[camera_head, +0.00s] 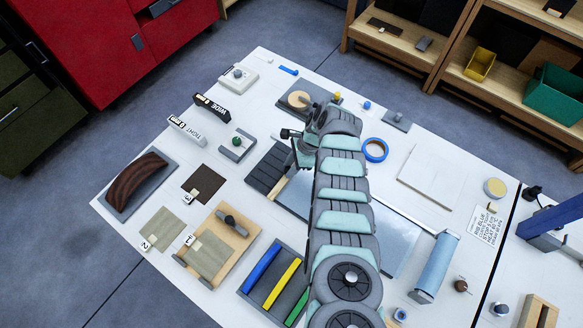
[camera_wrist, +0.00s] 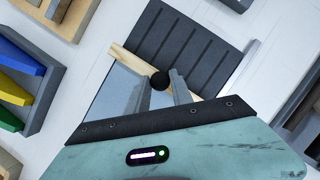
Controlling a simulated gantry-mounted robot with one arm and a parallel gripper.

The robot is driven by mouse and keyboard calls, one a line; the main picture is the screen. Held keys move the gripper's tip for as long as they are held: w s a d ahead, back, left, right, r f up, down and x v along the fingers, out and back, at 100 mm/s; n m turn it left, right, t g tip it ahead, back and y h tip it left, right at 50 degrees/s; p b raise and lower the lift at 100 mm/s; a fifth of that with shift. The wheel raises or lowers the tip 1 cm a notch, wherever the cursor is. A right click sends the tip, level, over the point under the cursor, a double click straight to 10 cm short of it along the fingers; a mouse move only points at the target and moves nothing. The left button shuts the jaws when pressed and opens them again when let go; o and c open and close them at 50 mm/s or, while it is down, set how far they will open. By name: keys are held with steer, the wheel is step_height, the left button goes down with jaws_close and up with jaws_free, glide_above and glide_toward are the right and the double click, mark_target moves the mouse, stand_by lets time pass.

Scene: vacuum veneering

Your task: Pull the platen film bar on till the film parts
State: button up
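The platen film bar (camera_wrist: 208,81) is a pale wooden strip with a round black knob (camera_wrist: 159,80), seen in the wrist view. The knob sits between my gripper's fingers (camera_wrist: 162,84), which appear shut on it. The bar lies across the dark ridged platen (camera_wrist: 185,35); the platen also shows in the head view (camera_head: 266,170), left of my gripper (camera_head: 300,150). A clear bluish film (camera_head: 402,243) stretches under my arm towards the blue film roll (camera_head: 437,265). My arm hides the film's middle, and the bar is hard to make out in the head view.
Blue, yellow and green bars (camera_head: 262,268) lie in a tray at the front. A blue tape ring (camera_head: 375,150) and a pale board (camera_head: 431,178) lie right of my arm. Wood boards and veneers (camera_head: 160,229) are at left. A green-knobbed block (camera_head: 237,144) stands left of the platen.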

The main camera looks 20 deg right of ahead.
steer(key=o, duration=0.4)
steer(key=v, duration=1)
steer(key=shift+d+r+b, duration=0.2)
steer(key=shift+r+b, duration=0.1)
steer(key=shift+r, duration=0.1)
